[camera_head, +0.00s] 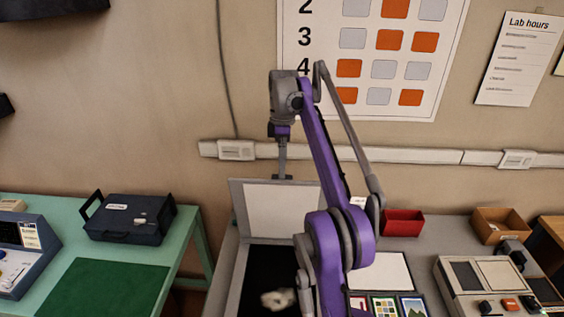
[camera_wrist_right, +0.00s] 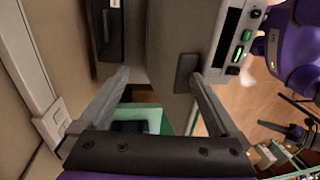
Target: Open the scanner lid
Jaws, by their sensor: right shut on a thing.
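The scanner lid (camera_head: 282,208) stands raised at the back of the scanner, its pale inner face toward me in the head view. The dark scanner bed (camera_head: 262,265) lies uncovered below it, partly hidden by my right arm. My right gripper (camera_head: 282,176) is at the lid's top edge and is shut on the lid. In the right wrist view, a dark tab (camera_wrist_right: 187,72) lies beside one fingertip of the same gripper (camera_wrist_right: 160,78). The exact contact is hard to see. My left gripper is not in view.
Right of the scanner are a red bin (camera_head: 402,223), colourful cards (camera_head: 384,306), a brown box (camera_head: 500,225) and a device with buttons (camera_head: 488,284). A green table (camera_head: 55,212) with a dark case (camera_head: 130,218) stands left. The wall is close behind the lid.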

